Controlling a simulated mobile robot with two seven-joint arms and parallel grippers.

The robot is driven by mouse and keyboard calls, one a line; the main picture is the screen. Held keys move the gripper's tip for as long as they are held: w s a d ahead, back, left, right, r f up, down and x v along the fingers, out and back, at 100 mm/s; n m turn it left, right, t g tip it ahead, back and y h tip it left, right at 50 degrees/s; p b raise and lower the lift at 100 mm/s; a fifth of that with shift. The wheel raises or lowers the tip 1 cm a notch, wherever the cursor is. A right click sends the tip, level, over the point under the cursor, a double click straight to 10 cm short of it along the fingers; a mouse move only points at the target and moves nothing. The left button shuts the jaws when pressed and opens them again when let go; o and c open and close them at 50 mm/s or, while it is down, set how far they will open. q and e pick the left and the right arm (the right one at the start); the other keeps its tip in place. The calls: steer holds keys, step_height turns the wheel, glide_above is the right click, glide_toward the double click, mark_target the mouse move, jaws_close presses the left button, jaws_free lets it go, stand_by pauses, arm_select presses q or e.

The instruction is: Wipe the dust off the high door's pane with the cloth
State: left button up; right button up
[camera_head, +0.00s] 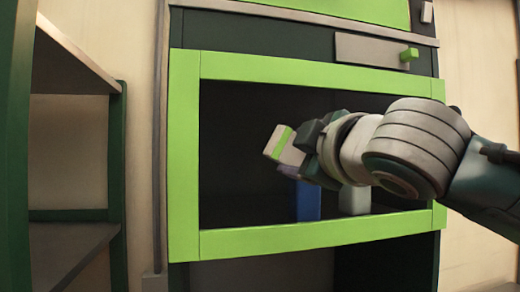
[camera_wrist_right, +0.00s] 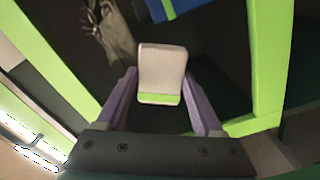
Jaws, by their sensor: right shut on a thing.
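The high door (camera_head: 184,150) is a bright green frame around a dark pane (camera_head: 235,130) in the head view. Its green frame also crosses the right wrist view (camera_wrist_right: 266,60). My right gripper (camera_head: 299,155) is in front of the pane, near its middle. It is shut on the cloth (camera_head: 284,145), which looks like a white folded pad with a green stripe. The cloth shows between the purple fingers in the right wrist view (camera_wrist_right: 161,68). I cannot tell whether it touches the pane. I cannot make out dust. My left gripper is not in view.
A blue object (camera_head: 308,203) and a pale grey object (camera_head: 354,201) show in the door frame's opening. A grey plate with a green knob (camera_head: 408,54) is above the frame. Open shelves (camera_head: 75,245) stand at the left. A dark opening lies below the door.

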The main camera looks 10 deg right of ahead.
steer(key=shift+a, duration=0.35)
step_height(320, 180, up, 2)
steer(key=shift+w+r+p, duration=0.1)
steer(key=shift+p, duration=0.95)
steer(key=shift+d+p, duration=0.4)
steer(key=shift+d, duration=2.5)
steer(key=d+p, duration=0.1)
steer(key=d, duration=0.8)
steer(key=shift+w, duration=0.15)
steer(key=shift+a, duration=0.1)
steer(key=s, duration=0.6)
steer(key=shift+b, duration=0.45)
